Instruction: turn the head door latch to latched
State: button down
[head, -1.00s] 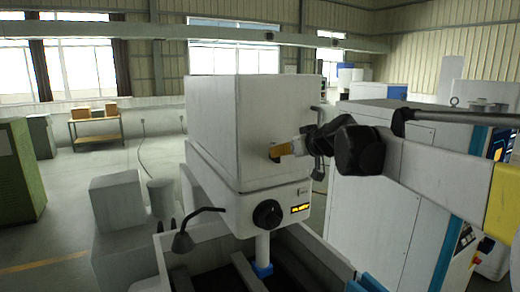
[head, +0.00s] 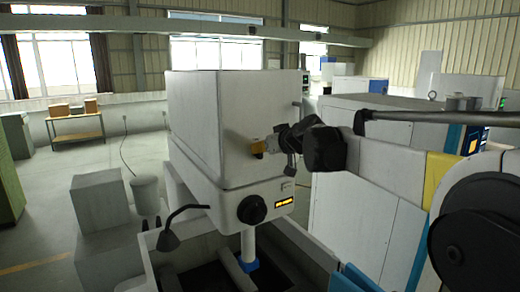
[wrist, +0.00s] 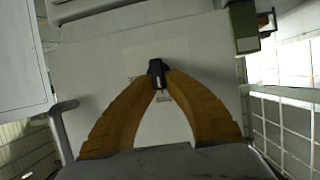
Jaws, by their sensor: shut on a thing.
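The head door latch (wrist: 155,66) is a small dark piece on the pale door panel (wrist: 115,65), seen in the wrist view. My gripper (wrist: 160,80) has its two ochre fingers closed together on the latch, hiding part of it. In the head view my gripper (head: 258,148) reaches in from the right and touches the front of the white machine head (head: 195,125). The latch is mostly hidden behind the fingers there. Its exact angle is hard to tell, and the small lettering beside it is too blurred to read.
A black round knob (head: 252,209) and a lit display (head: 284,203) sit below the door. A grey bar handle (wrist: 62,125) is left in the wrist view. A bent black lamp (head: 170,238) stands in front. A white cabinet (head: 355,210) stands right, beneath my arm.

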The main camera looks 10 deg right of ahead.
jog(key=m+y, duration=0.1)
jog(key=m+b, duration=0.1)
jog(key=shift+w+d+f+m+g+y, duration=0.1)
jog(key=shift+d+f+m+g+y, duration=0.05)
jog(key=shift+d+m+g+y, duration=0.2)
jog(key=m+y+b, duration=0.2)
jog(key=m, duration=0.1)
jog(key=f+m+t+y+b, duration=0.1)
jog(key=m+b, duration=0.2)
jog(key=m, duration=0.1)
jog(key=m+y+b, duration=0.2)
jog(key=m, duration=0.1)
jog(key=shift+w+d+f+m+t+y, duration=0.15)
jog(key=shift+d+m+t+y, duration=0.1)
jog(key=shift+d+m+y, duration=0.1)
dwell(0.5)
jog(key=c, duration=1.4)
grip_release()
jog(key=shift+d, duration=0.1)
